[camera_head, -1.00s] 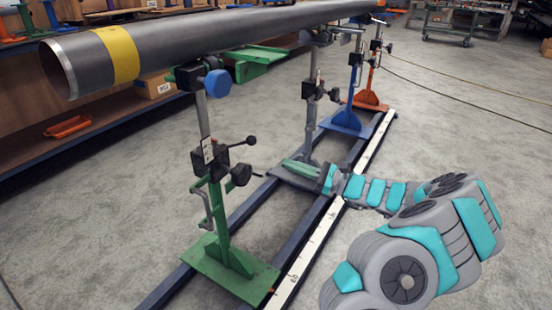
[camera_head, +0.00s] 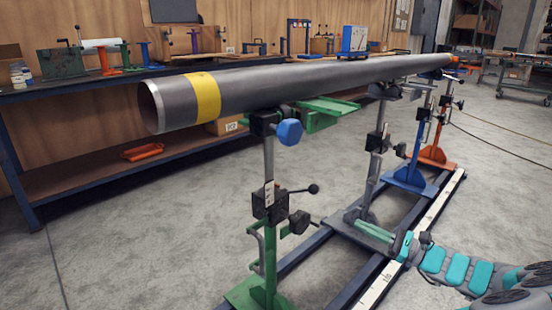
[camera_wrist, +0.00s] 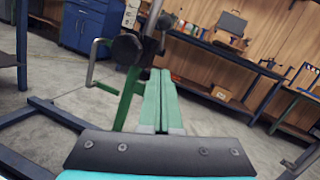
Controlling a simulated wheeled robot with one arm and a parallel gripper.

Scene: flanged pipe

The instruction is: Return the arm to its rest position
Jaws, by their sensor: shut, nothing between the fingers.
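My gripper (camera_head: 403,245) shows at the lower right of the head view, low beside the rail frame and in front of the grey stand's base. In the wrist view its two green fingers (camera_wrist: 160,98) lie side by side, shut, with nothing between them. A green stand post with a dark knob (camera_wrist: 126,48) stands just beyond the fingertips in that view; I cannot tell whether they touch. My arm runs out of the head view at the lower right.
A long grey pipe (camera_head: 300,84) with a yellow band rests on green, grey, blue and orange stands. The stands are on a dark rail frame (camera_head: 300,250) with a white ruler strip (camera_head: 436,207). A workbench (camera_head: 60,93) lines the back wall. The floor at left is clear.

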